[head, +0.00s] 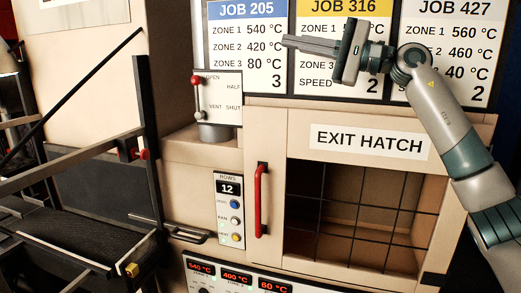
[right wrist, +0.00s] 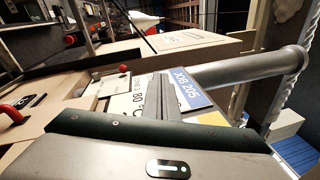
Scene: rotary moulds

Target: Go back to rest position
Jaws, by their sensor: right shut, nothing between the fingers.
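My right gripper (head: 287,42) is raised in front of the job cards at the top of the machine. Its fingers point left, lie together and hold nothing. In the right wrist view the closed fingers (right wrist: 158,82) stand before the blue-headed JOB 205 card (right wrist: 185,88). The same JOB 205 card (head: 240,11) shows in the head view, left of the fingertips. The JOB 316 card (head: 330,8) is partly hidden behind my gripper, and the JOB 427 card (head: 455,9) is partly hidden behind my right arm. My left gripper does not show.
The exit hatch (head: 300,172) with its dark grid and red handle (head: 261,200) lies below my right arm. A red-knobbed lever (head: 197,95) and the ROWS panel (head: 229,205) are to its left. A dark-framed conveyor (head: 75,240) fills the lower left.

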